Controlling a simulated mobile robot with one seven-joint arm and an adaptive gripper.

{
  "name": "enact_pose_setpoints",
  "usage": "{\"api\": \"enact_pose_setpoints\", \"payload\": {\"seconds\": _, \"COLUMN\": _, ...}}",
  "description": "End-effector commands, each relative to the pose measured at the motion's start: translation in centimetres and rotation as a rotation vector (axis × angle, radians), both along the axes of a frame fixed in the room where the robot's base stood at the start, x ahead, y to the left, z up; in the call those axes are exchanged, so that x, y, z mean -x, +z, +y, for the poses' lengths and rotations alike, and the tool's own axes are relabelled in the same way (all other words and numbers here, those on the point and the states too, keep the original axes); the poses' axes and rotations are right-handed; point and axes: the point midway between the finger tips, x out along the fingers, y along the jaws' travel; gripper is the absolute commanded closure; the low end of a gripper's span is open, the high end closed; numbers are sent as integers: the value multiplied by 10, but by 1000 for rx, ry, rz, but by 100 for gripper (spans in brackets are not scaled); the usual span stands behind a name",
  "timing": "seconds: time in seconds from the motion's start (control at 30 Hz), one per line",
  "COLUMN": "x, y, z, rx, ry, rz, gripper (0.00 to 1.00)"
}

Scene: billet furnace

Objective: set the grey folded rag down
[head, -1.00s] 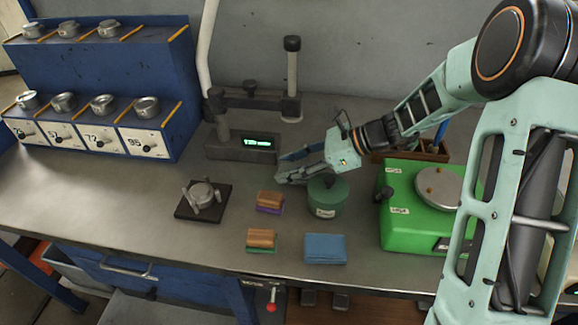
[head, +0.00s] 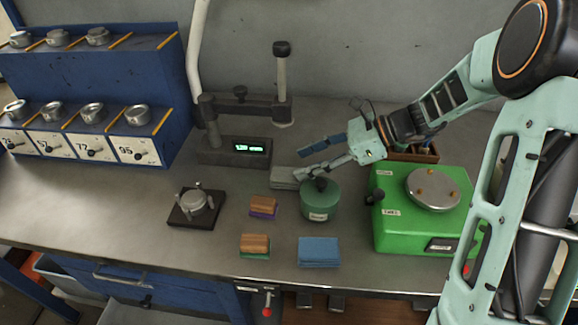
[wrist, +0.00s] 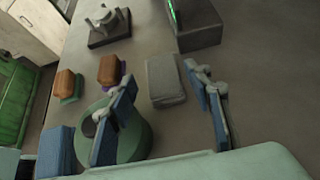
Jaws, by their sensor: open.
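The grey folded rag (wrist: 165,80) lies on the bench in the wrist view, between the green pot and the display gauge. In the head view the rag (head: 284,177) shows partly, behind the pot and beside my fingers. My gripper (head: 322,158) is open above and to the right of the rag. In the wrist view its blue-padded fingers (wrist: 168,118) are spread apart with nothing held between them. One finger overlaps the green pot (wrist: 130,138) in that view; whether it touches cannot be told.
The lidded green pot (head: 320,200) stands close under my gripper. A gauge with a lit display (head: 235,150) is behind left. A blue folded cloth (head: 319,251), two wooden-backed brushes (head: 263,206) and a green machine (head: 400,235) stand around. Bench lies clear at front left.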

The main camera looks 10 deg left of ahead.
Motion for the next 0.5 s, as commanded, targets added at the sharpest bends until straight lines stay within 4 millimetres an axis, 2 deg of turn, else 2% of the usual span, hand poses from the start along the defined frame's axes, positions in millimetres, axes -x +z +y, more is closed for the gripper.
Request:
{"api": "enact_pose_setpoints", "payload": {"seconds": 0.1, "x": -2, "y": 13, "z": -19, "rx": 1, "ry": -2, "rz": -1, "gripper": 54}}
{"api": "enact_pose_setpoints", "payload": {"seconds": 0.23, "x": -2, "y": 20, "z": -31, "rx": 0, "ry": 1, "rz": -1, "gripper": 54}}
{"api": "enact_pose_setpoints", "payload": {"seconds": 0.37, "x": -2, "y": 24, "z": -36, "rx": 14, "ry": 5, "rz": -2, "gripper": 40}}
{"api": "enact_pose_setpoints", "payload": {"seconds": 0.5, "x": -3, "y": 29, "z": -31, "rx": 93, "ry": 25, "rz": -22, "gripper": 40}}
